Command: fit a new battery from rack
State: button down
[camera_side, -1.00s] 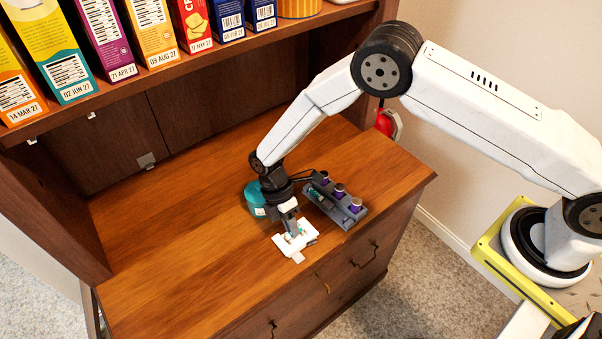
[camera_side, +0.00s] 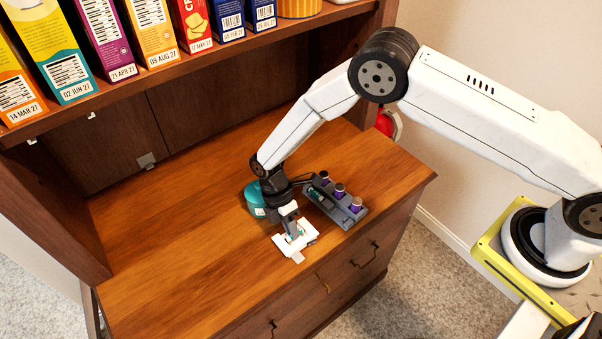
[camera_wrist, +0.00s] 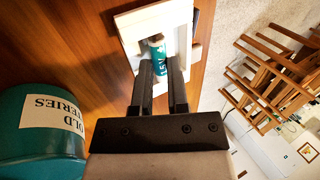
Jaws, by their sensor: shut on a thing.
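The white battery holder (camera_side: 309,239) lies on the wooden counter, and its recess shows in the wrist view (camera_wrist: 130,22). A teal battery marked 1.5V (camera_wrist: 157,49) is in the recess area, between my fingertips. My gripper (camera_side: 293,233) points down over the holder and is shut on this battery; whether the battery is fully seated I cannot tell. The grey rack (camera_side: 347,221) stands just right of my gripper, with several purple batteries (camera_side: 339,189) upright in it. A teal patch shows at its left side.
A teal tub labelled old batteries (camera_wrist: 42,150) stands close behind my gripper, partly hidden in the side view (camera_side: 256,203). A shelf of cereal boxes (camera_side: 100,40) hangs above the back. The counter (camera_side: 170,250) is clear to the left.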

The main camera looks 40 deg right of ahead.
jog(key=shift+f, duration=0.25)
jog(key=shift+c, duration=2.1)
grip_release()
jog(key=shift+v, duration=2.5)
